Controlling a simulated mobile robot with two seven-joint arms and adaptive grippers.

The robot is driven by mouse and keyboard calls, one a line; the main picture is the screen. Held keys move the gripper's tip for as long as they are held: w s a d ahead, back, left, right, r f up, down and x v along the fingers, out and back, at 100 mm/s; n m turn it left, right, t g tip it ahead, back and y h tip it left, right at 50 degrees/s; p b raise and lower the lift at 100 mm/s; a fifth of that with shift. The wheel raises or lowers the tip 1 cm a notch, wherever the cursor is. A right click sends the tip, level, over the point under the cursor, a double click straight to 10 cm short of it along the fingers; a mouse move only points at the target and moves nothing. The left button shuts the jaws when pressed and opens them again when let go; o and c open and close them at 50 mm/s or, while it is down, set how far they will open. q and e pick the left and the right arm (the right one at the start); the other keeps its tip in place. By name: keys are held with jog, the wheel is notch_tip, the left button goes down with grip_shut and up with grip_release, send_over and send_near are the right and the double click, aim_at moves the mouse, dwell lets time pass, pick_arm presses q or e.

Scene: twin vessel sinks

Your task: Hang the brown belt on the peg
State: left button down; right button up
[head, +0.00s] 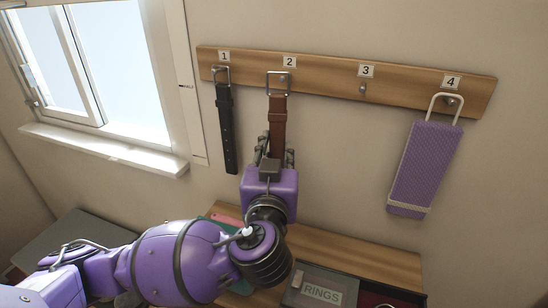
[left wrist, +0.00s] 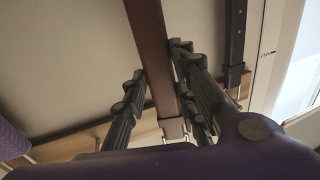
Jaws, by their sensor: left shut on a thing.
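The brown belt (head: 278,112) hangs down from its metal buckle (head: 278,83), which is at the peg under label 2 (head: 289,62). The peg shows inside the buckle frame, but I cannot tell whether the buckle rests on it or is in front of it. My left gripper (head: 275,150) is shut on the strap below the buckle and hides the belt's lower part. In the left wrist view the brown strap (left wrist: 150,45) runs between the fingers of my left gripper (left wrist: 158,75). My right gripper is out of view.
A black belt (head: 226,125) hangs at label 1, close left of my gripper. Peg 3 (head: 363,88) is bare. A purple flat item (head: 425,165) hangs by a loop at label 4. Below are a wooden shelf (head: 345,252) and a box labelled RINGS (head: 320,291). A window (head: 110,60) is at left.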

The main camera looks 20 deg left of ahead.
pick_arm(q)
jog(key=shift+d+b+x, duration=0.2)
jog(key=shift+b+x, duration=0.05)
jog(key=shift+x, duration=0.65)
jog(key=shift+d+b+x, duration=0.2)
jog(key=shift+b+x, duration=0.05)
jog(key=shift+x, duration=0.65)
jog(key=shift+w+f, duration=0.6)
jog(key=shift+w, duration=0.2)
jog(key=shift+d, duration=0.1)
jog(key=c, duration=1.3)
grip_release()
jog(key=shift+c, duration=0.2)
